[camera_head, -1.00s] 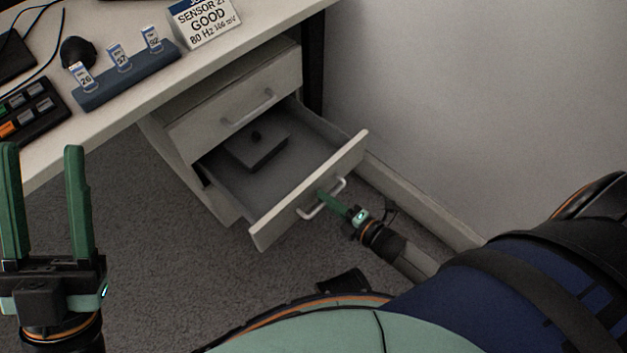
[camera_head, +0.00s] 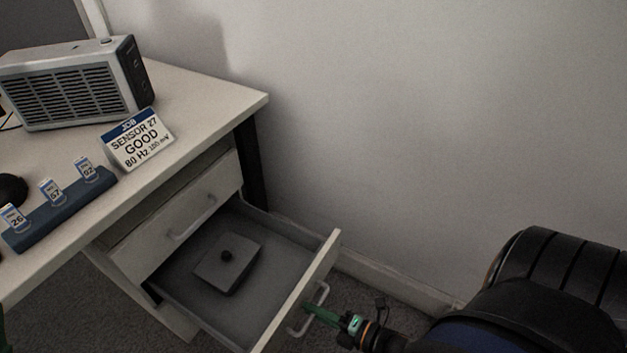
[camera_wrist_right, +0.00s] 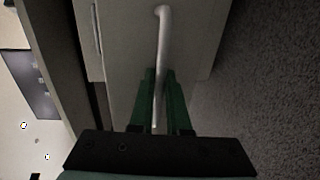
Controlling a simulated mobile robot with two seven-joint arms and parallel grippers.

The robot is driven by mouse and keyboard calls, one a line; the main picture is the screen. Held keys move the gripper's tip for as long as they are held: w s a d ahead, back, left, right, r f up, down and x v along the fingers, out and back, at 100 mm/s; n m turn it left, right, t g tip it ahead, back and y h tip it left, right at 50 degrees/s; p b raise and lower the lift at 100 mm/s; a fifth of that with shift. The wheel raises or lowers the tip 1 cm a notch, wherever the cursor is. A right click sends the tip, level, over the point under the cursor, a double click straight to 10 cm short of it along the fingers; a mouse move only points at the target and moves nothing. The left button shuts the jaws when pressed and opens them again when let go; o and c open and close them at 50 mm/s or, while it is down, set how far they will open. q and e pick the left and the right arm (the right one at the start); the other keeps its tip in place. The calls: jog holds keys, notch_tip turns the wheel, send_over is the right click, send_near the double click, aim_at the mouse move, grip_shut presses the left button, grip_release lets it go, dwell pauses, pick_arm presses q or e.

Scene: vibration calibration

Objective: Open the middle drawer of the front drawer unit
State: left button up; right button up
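The front drawer unit (camera_head: 112,262) stands under the desk. The drawer (camera_head: 318,272) directly below the closed top drawer (camera_head: 152,232) is pulled well out. A flat grey box (camera_head: 222,276) with a small dark knob lies in it. My right gripper (camera_head: 310,309) is at this drawer's pale bar handle (camera_head: 292,331). In the right wrist view, the green fingers (camera_wrist_right: 161,72) lie close on both sides of the handle (camera_wrist_right: 162,35), shut on it.
The desk (camera_head: 195,110) carries a vented grey device (camera_head: 70,90), a sensor sign (camera_head: 138,140) and a blue rack (camera_head: 62,212) with small tagged pieces. A wall (camera_head: 420,130) rises close behind the open drawer. Carpet (camera_head: 365,287) lies beside the drawer.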

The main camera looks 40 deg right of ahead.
jog(key=shift+o, duration=0.8)
jog(key=p+v, duration=0.2)
jog(key=v, duration=1)
jog(key=shift+s, duration=0.25)
jog(key=shift+w, duration=0.1)
